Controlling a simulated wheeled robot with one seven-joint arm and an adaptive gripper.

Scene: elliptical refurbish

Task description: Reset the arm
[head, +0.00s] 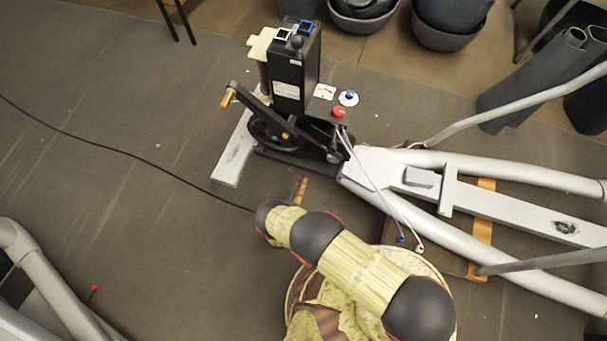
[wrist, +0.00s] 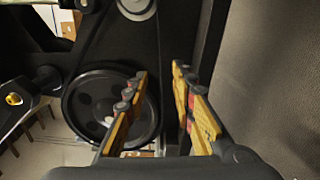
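My arm reaches up from the bottom of the head view, with its yellow and dark links bent toward the elliptical machine (head: 292,75). My gripper (head: 301,188) shows small beside the machine's base, just below the flywheel (head: 275,133). In the wrist view my gripper (wrist: 159,74) has its two yellow fingers apart, with nothing seen held between them. The black flywheel (wrist: 108,105) with its belt stands behind the left finger. A dark upright of the frame lies behind the fingers; I cannot tell how close it is.
The machine's grey rails (head: 510,205) run to the right. A red knob (head: 338,112) and a blue knob (head: 348,97) sit by its housing. A black cable (head: 120,152) crosses the floor at left. Dark bowls (head: 440,32) stand at the back. The left floor is mostly clear.

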